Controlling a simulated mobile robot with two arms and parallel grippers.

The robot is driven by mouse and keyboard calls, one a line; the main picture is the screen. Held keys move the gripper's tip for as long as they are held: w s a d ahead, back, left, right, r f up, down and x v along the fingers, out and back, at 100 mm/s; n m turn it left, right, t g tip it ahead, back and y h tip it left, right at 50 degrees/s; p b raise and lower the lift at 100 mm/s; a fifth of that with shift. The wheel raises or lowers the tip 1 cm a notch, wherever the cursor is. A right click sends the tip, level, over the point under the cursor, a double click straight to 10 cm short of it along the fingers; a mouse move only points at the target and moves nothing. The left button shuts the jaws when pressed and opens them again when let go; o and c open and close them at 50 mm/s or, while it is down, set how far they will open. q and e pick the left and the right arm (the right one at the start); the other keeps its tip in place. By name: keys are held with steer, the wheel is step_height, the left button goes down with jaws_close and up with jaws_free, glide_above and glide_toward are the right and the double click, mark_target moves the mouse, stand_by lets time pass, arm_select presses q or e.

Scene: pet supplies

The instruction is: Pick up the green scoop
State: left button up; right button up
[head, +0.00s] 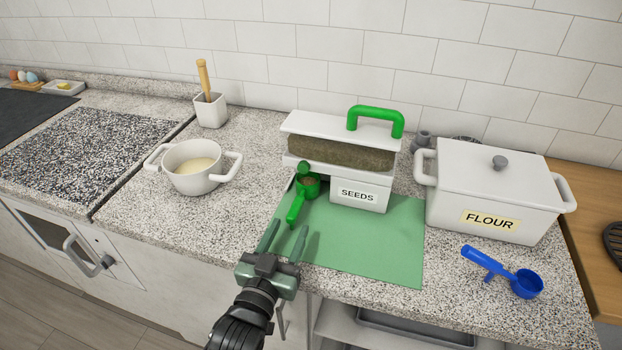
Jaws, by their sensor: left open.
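The green scoop (295,208) rests at the left edge of the green mat (375,255). Its handle points toward the counter's front edge, and its cup lies beside the seeds container (358,192), with some brown content showing in it. My left gripper (284,240) is open and empty. Its two fingers point toward the scoop's handle from the front, just short of the handle's end in the picture. I cannot tell the exact gap or height. My right gripper is not in view.
The white flour box (490,190) and a blue scoop (505,275) are on the right. A white pot (193,167) with pale content and a utensil holder (211,110) stand to the left. The counter between pot and mat is clear.

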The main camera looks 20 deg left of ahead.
mark_target(295, 207)
arm_select(q)
steer(key=shift+w+r, duration=0.1)
steer(key=shift+w, duration=0.4)
steer(key=shift+w+a+r+p, duration=0.15)
steer(key=shift+w+p, duration=0.15)
steer(key=shift+w, duration=0.25)
steer(key=shift+w+r+p, duration=0.15)
steer(key=shift+w+p, duration=0.1)
steer(key=shift+w, duration=0.3)
steer(key=w, duration=0.2)
steer(key=shift+w+a+f+p, duration=0.1)
steer(key=shift+w+a+p, duration=0.05)
steer(key=shift+w+p, duration=0.2)
steer(key=shift+w, duration=0.45)
steer(key=shift+w+f, duration=0.1)
steer(key=shift+w, duration=0.05)
steer(key=c, duration=0.8)
jaws_close()
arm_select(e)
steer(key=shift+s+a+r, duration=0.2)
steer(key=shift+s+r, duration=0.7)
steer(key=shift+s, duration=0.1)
